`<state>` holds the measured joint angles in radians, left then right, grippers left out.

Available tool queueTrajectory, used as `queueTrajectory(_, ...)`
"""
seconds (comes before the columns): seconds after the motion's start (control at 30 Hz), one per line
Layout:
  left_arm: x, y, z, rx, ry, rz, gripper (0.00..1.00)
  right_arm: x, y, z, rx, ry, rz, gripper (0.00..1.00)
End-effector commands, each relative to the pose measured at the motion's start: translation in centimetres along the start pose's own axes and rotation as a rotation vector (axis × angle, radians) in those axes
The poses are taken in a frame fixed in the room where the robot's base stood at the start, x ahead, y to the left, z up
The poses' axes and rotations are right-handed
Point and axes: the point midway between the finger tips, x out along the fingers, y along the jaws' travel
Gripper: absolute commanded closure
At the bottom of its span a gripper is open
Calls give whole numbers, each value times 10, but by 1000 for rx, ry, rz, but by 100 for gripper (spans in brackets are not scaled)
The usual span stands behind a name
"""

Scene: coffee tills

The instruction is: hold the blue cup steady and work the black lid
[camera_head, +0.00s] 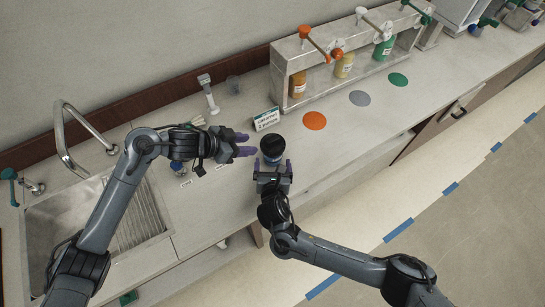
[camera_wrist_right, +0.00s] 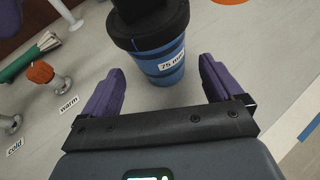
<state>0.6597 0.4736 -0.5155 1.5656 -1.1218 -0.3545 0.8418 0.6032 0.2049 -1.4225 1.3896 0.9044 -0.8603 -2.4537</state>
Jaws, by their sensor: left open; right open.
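The blue cup (camera_wrist_right: 163,66) stands on the counter with a printed label on its side. The black lid (camera_wrist_right: 152,32) sits on its top, with a black raised part going out of frame. In the head view the black lid (camera_head: 272,144) hides most of the cup. My right gripper (camera_head: 272,163) is open on the near side of the cup. In the right wrist view its purple fingers (camera_wrist_right: 160,80) are spread, with the cup ahead between them. My left gripper (camera_head: 248,144) is open just left of the lid, fingers pointing at it; contact cannot be told.
A small sign (camera_head: 267,119) stands behind the cup. A dispenser rack (camera_head: 335,55) with bottles is at the back right, with orange (camera_head: 315,121), grey (camera_head: 359,98) and green (camera_head: 398,79) discs before it. A sink (camera_head: 75,235) lies left. Counter right of the cup is clear.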

Motion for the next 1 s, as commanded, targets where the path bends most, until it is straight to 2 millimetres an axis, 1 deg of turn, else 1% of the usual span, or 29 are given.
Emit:
queueTrajectory(0.03,0,0,0,0,0,0,57,8,0,1,1,-1,-2,7)
queueTrajectory(0.1,0,0,0,0,0,0,57,18,0,0,1,0,-2,7)
queueTrajectory(0.3,0,0,0,0,0,0,57,38,0,0,2,0,-1,7)
queueTrajectory(0.5,0,0,0,0,0,0,57,46,1,0,3,2,0,7)
queueTrajectory(0.77,0,0,0,0,0,0,57,47,0,0,3,2,1,7)
queueTrajectory(0.87,0,0,0,0,0,0,57,47,0,0,3,2,1,19)
queueTrajectory(1.0,0,0,0,0,0,0,57,47,0,0,3,2,1,40)
